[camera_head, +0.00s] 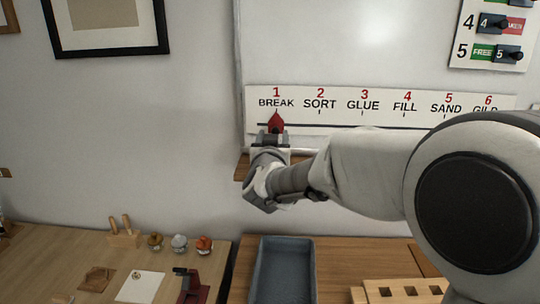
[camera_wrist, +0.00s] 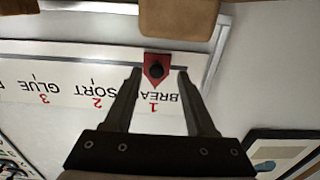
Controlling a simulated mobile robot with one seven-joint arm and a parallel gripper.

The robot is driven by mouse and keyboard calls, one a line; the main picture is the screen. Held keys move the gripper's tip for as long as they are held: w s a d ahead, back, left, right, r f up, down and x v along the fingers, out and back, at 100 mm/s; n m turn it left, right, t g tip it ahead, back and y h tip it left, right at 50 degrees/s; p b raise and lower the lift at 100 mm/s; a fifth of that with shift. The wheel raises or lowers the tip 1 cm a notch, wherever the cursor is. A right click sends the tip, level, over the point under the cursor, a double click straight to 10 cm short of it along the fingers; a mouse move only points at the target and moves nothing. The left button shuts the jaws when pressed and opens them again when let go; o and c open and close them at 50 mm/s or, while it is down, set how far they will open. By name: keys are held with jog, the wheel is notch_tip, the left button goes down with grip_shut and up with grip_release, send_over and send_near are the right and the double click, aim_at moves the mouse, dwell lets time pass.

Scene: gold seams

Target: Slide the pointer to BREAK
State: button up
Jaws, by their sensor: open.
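The red pointer (camera_head: 276,122) sits on the dark rail of the white label strip (camera_head: 345,119), with its tip up under the word BREAK and the number 1. In the wrist view, which is upside down, the pointer (camera_wrist: 156,70) shows a dark round knob and points at the BREAK label. My gripper (camera_head: 272,138) is just below the pointer in the head view. In the wrist view my gripper (camera_wrist: 158,72) is open, with one finger on each side of the pointer. I cannot tell whether either finger touches it.
A narrow wooden ledge (camera_head: 241,168) runs below the strip. A board with numbered sliders (camera_head: 490,38) hangs at the upper right. Below are a wooden table (camera_head: 60,245) with small items, a grey tray (camera_head: 262,273) and a wooden block with square holes (camera_head: 400,290).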

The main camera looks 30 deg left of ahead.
jog(key=v, duration=1.6)
jog(key=shift+b, duration=0.4)
jog(key=shift+s, duration=0.1)
